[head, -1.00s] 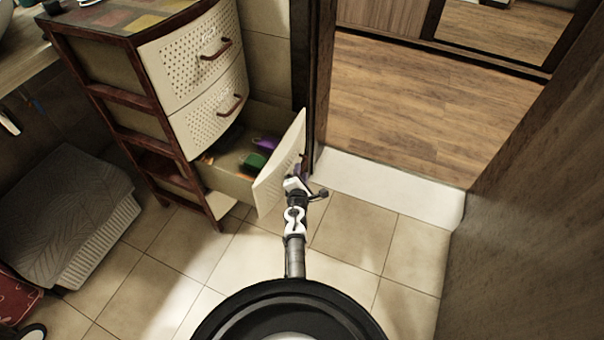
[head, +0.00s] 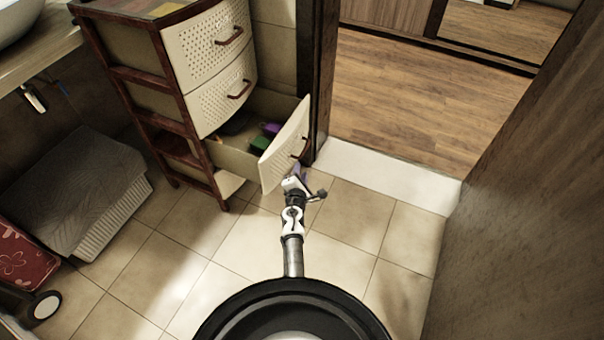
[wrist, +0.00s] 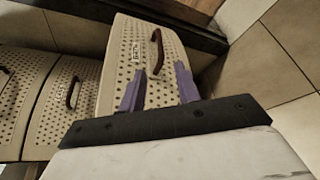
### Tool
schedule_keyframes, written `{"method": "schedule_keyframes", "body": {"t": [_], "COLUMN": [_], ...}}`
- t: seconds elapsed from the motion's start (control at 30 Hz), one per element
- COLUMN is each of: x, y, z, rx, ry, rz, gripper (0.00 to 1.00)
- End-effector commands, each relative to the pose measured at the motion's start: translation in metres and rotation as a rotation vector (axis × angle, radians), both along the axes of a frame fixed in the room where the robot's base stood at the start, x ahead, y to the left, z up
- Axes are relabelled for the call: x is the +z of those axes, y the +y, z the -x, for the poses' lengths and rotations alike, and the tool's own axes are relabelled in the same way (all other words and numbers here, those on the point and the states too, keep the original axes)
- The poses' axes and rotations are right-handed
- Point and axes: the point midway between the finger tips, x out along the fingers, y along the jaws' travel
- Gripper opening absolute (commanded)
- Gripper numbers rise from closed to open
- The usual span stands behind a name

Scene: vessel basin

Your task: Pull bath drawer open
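The bath drawer (head: 284,148) is the third one down in a cabinet with a dark red-brown frame and perforated cream fronts. It stands pulled out, with green and purple items inside. Its dark handle (head: 306,146) is on the front, and the handle also shows in the wrist view (wrist: 157,51). My gripper (wrist: 158,80) has its two purple fingers spread apart. The fingers point at the drawer front, below the handle in the wrist view, with nothing between them. In the head view my gripper (head: 299,172) is small, just in front of the drawer.
Two closed drawers (head: 208,45) are above the open one. A doorway with a white threshold (head: 385,175) is to the right, beside a wooden door (head: 520,200). A grey-covered basket (head: 75,195) stands at the left. Tiled floor in front is clear.

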Motion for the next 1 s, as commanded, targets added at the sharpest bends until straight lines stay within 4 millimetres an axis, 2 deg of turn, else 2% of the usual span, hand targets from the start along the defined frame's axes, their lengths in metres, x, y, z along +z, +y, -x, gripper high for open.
{"method": "schedule_keyframes", "body": {"t": [0.8, 0.87, 0.9, 0.97, 1.0], "x": [0.005, 0.015, 0.026, 0.052, 0.074], "y": [0.001, -0.001, -0.004, -0.010, -0.016], "z": [-0.001, -0.005, -0.008, -0.015, -0.020], "rx": [-0.004, -0.020, -0.040, -0.086, -0.125], "ry": [-0.006, -0.027, -0.049, -0.103, -0.150], "rz": [-0.004, -0.027, -0.055, -0.123, -0.187], "gripper": [0.33, 0.33, 0.33, 0.33, 0.33]}}
